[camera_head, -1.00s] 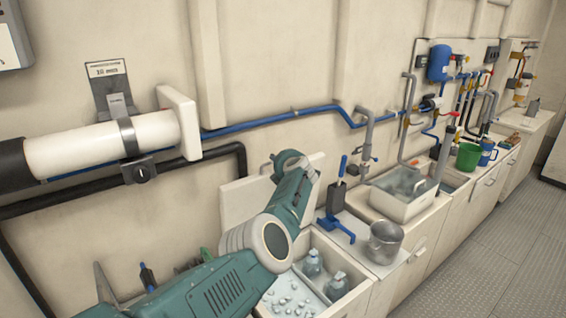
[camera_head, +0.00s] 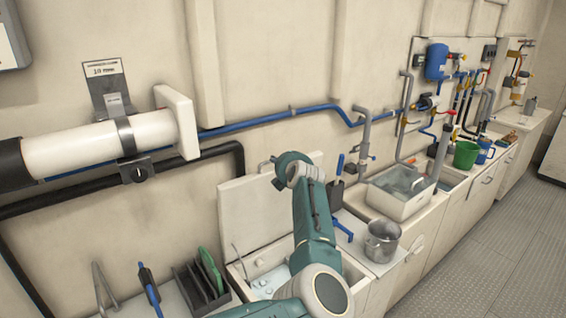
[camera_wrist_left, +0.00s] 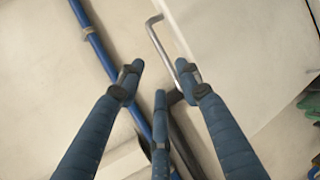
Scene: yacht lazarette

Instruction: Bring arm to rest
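My teal arm (camera_head: 314,235) rises from the bottom of the head view in front of the open bin. It seems to be my left arm, and its bent upper end (camera_head: 290,168) is near the wall. I cannot make out gripper fingers on it in the head view. In the left wrist view my left gripper (camera_wrist_left: 160,84) has its blue-grey fingers spread apart with nothing between them. A bent metal rod (camera_wrist_left: 160,42) and a blue pipe (camera_wrist_left: 97,45) show beyond the fingers. My right gripper is not in view.
An open bin with a raised lid (camera_head: 262,212) is behind the arm. A metal pot (camera_head: 382,242) and a sink (camera_head: 402,194) stand to its right. A dark rack (camera_head: 202,292) is at lower left. A white cylinder (camera_head: 75,147) is on the wall. The floor at right is clear.

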